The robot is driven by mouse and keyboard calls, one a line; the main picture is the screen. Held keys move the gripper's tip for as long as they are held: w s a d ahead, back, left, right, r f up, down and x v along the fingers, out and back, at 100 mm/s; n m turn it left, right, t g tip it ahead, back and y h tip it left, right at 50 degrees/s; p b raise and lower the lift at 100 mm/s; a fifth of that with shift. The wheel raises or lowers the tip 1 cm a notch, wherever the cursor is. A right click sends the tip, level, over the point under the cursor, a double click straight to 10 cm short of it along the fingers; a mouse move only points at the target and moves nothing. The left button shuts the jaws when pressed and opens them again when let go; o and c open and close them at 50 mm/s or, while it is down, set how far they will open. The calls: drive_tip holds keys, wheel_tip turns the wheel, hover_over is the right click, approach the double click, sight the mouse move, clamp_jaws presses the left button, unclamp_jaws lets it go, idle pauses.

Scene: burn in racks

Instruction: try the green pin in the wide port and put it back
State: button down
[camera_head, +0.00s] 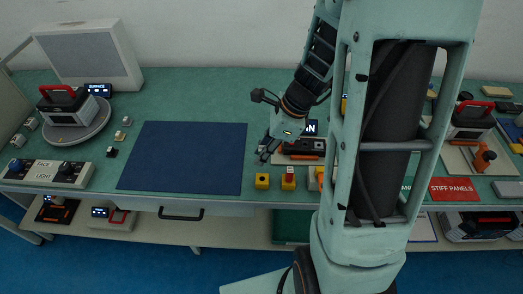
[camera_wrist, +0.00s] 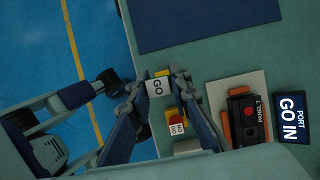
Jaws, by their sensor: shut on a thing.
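My gripper (camera_head: 264,156) is shut on a pin with a square white cap marked GO (camera_wrist: 158,86). The cap sits between my fingertips in the wrist view; the shaft and any green on it are hidden. A yellow block (camera_head: 262,181) with a dark opening on top stands just in front of my gripper in the head view. In the wrist view it lies mostly behind the cap. A dark unit marked PANEL 7 (camera_wrist: 250,118) lies to the right, apart from the pin. I cannot tell which opening is the wide port.
A NO GO pin (camera_wrist: 177,127) stands in another yellow block beside the first. A third block (camera_head: 315,178) stands right of it. A screen (camera_wrist: 290,115) reads PORT GO IN. The blue mat (camera_head: 185,156) on the left is clear. The table's front edge runs close to the blocks.

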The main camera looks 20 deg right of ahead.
drive_tip(key=shift+f, duration=0.2)
drive_tip(key=b, duration=0.6)
hover_over(257, 178)
drive_tip(key=d, duration=0.1)
drive_tip(key=shift+s+d+f, duration=0.1)
drive_tip(key=shift+s+f, duration=0.05)
drive_tip(key=shift+f, duration=1.4)
drive_tip(key=shift+s+d+f, duration=0.1)
drive_tip(key=shift+s+f, duration=0.05)
drive_tip(key=shift+f, duration=1.4)
drive_tip(key=shift+f+b, duration=0.8)
drive_tip(key=shift+f, duration=0.5)
idle(0.5)
idle(1.0)
drive_tip(key=c, duration=1.7)
unclamp_jaws()
drive_tip(key=v, duration=1.2)
